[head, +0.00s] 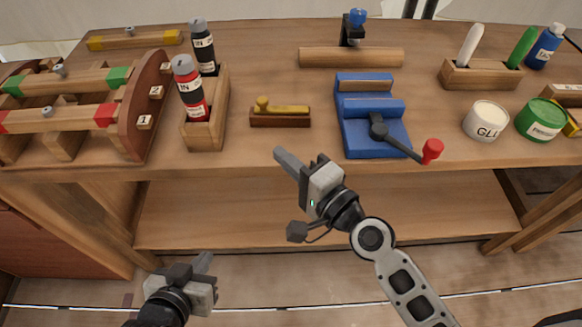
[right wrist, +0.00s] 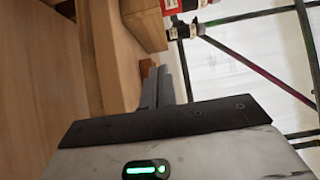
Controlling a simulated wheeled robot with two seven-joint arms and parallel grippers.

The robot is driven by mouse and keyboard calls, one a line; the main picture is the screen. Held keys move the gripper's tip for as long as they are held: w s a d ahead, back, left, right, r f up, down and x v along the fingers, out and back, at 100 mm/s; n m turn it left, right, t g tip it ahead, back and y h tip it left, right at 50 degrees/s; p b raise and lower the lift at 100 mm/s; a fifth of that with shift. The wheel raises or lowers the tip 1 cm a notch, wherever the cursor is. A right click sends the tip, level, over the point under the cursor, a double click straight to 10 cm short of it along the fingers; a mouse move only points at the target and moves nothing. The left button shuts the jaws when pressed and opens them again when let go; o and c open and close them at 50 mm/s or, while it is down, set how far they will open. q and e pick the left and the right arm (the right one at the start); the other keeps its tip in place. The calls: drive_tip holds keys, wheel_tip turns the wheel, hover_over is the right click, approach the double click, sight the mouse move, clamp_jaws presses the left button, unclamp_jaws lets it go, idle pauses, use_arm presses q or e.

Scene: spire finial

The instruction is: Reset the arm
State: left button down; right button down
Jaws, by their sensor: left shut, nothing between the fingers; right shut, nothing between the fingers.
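My right gripper (head: 281,157) is shut and empty, held in front of the workbench's front edge, below the small hand plane. In the right wrist view its closed fingers (right wrist: 157,85) point toward the wooden bench, with nothing between them. My left gripper (head: 206,262) is low at the bottom left, well in front of the bench and over the floor. It is shut and empty.
The workbench (head: 262,150) holds a blue vise (head: 370,140) with a red-tipped handle near the front edge, a bottle rack (head: 205,135), a small plane (head: 280,115), a clamp rack (head: 140,120) and a glue pot (head: 486,120). A lower shelf (head: 230,215) is bare.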

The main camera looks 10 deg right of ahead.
drive_tip(key=s+d+f+n+g+h, duration=0.4)
drive_tip(key=s+d+f+n+h, duration=0.3)
drive_tip(key=s+d+f+n, duration=0.4)
wheel_tip(320, 180, down, 3)
drive_tip(key=shift+s+f+n, duration=0.1)
drive_tip(key=shift+s+n, duration=0.05)
drive_tip(key=shift+n, duration=1.05)
drive_tip(key=shift+a, duration=0.2)
